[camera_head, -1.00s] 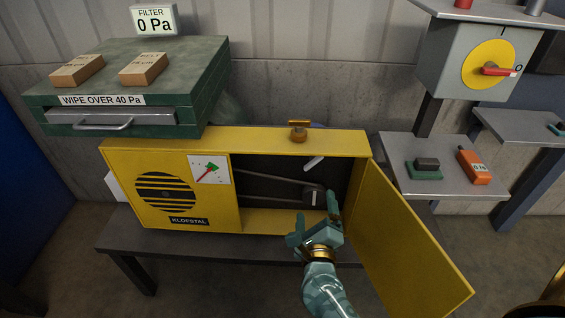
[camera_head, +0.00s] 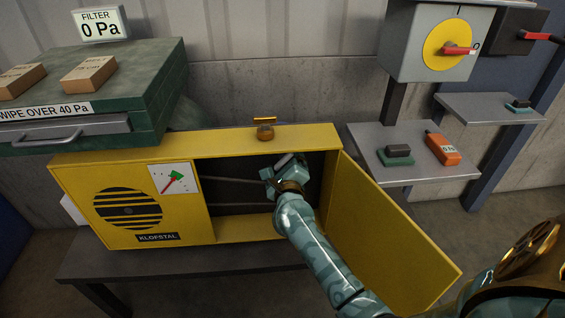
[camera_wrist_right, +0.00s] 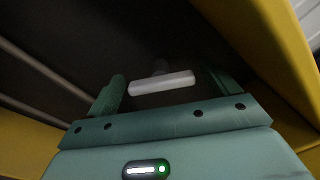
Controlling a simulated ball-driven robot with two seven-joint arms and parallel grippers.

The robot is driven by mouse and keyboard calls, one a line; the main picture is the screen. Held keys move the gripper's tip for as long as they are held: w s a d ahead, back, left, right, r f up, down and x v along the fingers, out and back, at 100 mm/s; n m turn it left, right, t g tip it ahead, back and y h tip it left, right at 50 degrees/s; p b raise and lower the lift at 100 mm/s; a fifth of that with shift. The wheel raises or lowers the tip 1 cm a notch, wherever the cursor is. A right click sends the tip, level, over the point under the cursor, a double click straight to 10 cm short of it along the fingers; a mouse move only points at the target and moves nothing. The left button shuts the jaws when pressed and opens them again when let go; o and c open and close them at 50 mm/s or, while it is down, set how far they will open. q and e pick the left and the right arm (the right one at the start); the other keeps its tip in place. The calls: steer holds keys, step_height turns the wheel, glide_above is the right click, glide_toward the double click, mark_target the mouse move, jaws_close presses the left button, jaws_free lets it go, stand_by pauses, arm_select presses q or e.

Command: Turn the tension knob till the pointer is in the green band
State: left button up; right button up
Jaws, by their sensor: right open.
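The tension knob, a pale bar-shaped grip (camera_head: 284,159), is inside the open yellow cabinet (camera_head: 230,143), mostly behind my right gripper. In the right wrist view the knob (camera_wrist_right: 162,83) lies crosswise between the two fingers, with a gap on each side. My right gripper (camera_head: 281,171) is open and reaches into the cabinet at the knob; it also shows in the right wrist view (camera_wrist_right: 166,77). The white dial (camera_head: 158,186) on the cabinet front has a red pointer (camera_head: 170,185) and a green patch (camera_head: 177,175). The pointer slants up right towards the green; its exact tip is too small to tell. My left gripper is out of view.
The cabinet door (camera_head: 385,235) stands open to the right, beside my arm. A brass fitting (camera_head: 265,130) stands on the cabinet top. A green filter box (camera_head: 150,85) is at upper left. A grey shelf (camera_head: 420,172) at right holds an orange device (camera_head: 442,148).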

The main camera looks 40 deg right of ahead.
steer(key=shift+c, duration=0.6)
steer(key=c, duration=0.9)
steer(key=shift+o, duration=0.2)
steer(key=shift+r+n+p, duration=0.2)
steer(key=shift+n+p, duration=0.1)
steer(key=shift+p, duration=0.1)
steer(key=n+p, duration=0.2)
steer(key=shift+r+p, duration=0.3)
steer(key=shift+f+n, duration=0.2)
steer(key=shift+n, duration=0.2)
steer(key=shift+f, duration=0.35)
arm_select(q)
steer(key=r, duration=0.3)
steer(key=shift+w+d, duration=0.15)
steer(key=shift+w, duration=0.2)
arm_select(e)
steer(key=o, duration=1)
